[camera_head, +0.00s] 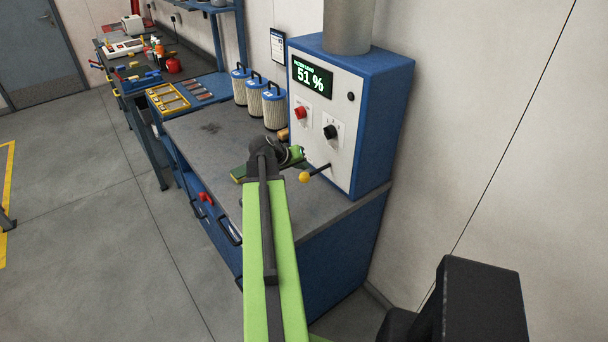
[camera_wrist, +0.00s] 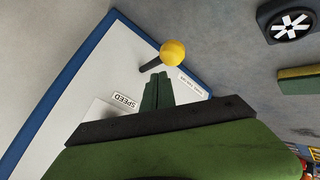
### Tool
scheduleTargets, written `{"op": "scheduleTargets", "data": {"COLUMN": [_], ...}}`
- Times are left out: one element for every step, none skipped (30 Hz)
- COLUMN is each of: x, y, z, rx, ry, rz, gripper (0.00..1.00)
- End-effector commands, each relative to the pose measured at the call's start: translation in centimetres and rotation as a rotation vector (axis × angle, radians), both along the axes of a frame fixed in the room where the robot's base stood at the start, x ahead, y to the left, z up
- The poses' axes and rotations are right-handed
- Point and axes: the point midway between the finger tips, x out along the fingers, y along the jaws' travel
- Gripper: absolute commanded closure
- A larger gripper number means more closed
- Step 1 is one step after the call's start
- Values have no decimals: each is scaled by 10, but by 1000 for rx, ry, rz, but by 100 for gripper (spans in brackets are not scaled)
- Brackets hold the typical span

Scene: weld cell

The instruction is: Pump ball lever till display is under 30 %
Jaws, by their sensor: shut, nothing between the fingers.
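The filter unit is a blue cabinet with a white front panel (camera_head: 318,112) at the right end of the bench. Its display (camera_head: 311,77) reads 51 %. The lever with a yellow ball (camera_head: 304,177) sticks out low on the panel; the yellow ball also shows in the wrist view (camera_wrist: 172,53). My gripper (camera_wrist: 158,78) is shut and empty, its fingertips close to the lever's dark rod just short of the ball. I cannot tell whether they touch. In the head view my arm hides most of the gripper.
A red knob (camera_head: 300,112) and a black knob (camera_head: 330,131) sit on the panel above the lever. Several filter canisters (camera_head: 273,107) stand beside the cabinet. A wall rises behind on the right.

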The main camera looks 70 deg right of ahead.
Motion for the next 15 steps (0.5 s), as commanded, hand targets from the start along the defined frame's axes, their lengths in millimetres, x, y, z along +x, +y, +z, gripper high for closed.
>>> {"op": "scheduleTargets", "data": {"x": [0,0,0,0,0,0,0,0,0,0,0,0,0,-1,-1], "y": [0,0,0,0,0,0,0,0,0,0,0,0,0,0,0], "z": [0,0,0,0,0,0,0,0,-1,-2,-3,-5,-7,-8,-9], "rx": [0,0,0,0,0,0,0,0,0,0,0,0,0,0,0], "ry": [0,0,0,0,0,0,0,0,0,0,0,0,0,0,0], "rz": [0,0,0,0,0,0,0,0,0,0,0,0,0,0,0], "gripper": [100,100,100,100,100,100,100,100,100,100,100,100,100,100,100]}}
